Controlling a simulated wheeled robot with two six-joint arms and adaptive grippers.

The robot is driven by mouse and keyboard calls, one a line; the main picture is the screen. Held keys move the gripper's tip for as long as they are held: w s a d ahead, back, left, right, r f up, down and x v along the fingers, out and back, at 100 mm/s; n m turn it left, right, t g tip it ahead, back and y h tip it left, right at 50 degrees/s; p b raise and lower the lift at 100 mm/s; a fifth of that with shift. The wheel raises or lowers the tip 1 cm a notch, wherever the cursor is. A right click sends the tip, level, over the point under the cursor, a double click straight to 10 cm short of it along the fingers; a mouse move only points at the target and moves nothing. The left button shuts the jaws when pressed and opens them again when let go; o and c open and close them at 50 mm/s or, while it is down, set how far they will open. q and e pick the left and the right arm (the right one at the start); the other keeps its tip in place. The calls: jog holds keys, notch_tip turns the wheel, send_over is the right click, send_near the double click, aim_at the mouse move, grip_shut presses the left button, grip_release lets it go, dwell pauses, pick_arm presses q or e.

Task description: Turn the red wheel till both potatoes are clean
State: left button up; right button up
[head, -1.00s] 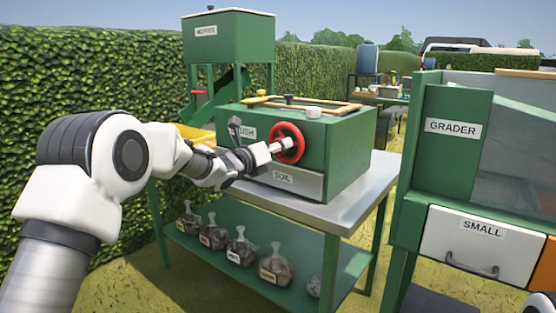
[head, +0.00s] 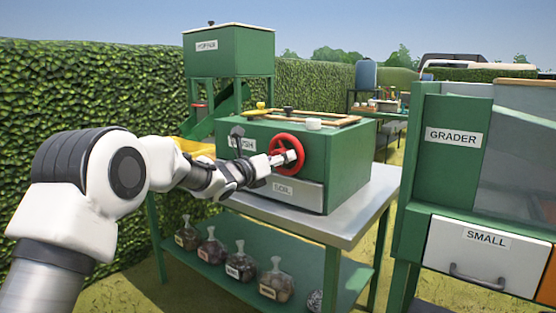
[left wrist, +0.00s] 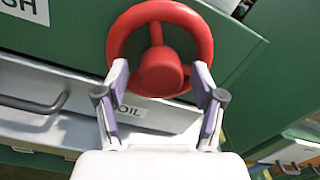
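The red wheel (head: 287,139) is on the front of the green washer box (head: 348,160). My left gripper (head: 287,157) is in front of the wheel. A clear gap shows between each finger and the hub; contact with the rim is unclear. No potatoes are visible. My right gripper is out of view.
A drawer labelled SOIL (head: 300,193) is under the wheel. The washer stands on a metal table (head: 345,222) with several filled bags (head: 276,282) on the lower shelf. A hopper (head: 230,52) stands behind, and the grader (head: 450,170) is at the right.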

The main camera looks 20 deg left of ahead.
pick_arm(q)
jog(key=shift+s, duration=0.1)
jog(key=v, duration=1.1)
jog(key=shift+s, duration=0.4)
jog(key=shift+a, duration=0.15)
